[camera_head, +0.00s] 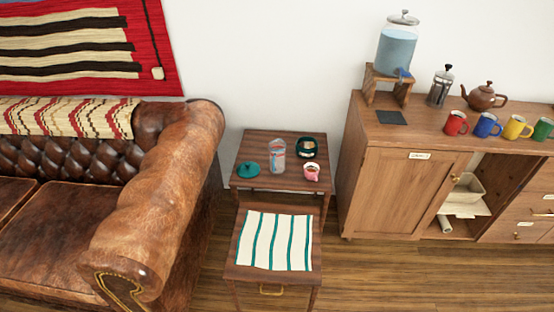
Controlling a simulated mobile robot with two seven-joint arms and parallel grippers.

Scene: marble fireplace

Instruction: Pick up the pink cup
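The pink cup (312,172) is small and stands near the right edge of the upper wooden side table (252,182). It looks upright, with a whitish rim or inside at the top. A clear glass or jar (277,156) stands to its left, and a dark green round container (306,147) stands just behind it. Neither of my grippers shows in the head view.
A green lid-like object (248,169) lies at the table's left. A lower table with a striped cloth (274,241) stands in front. A brown leather sofa (150,200) is on the left. A wooden cabinet (396,190) with mugs is on the right.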

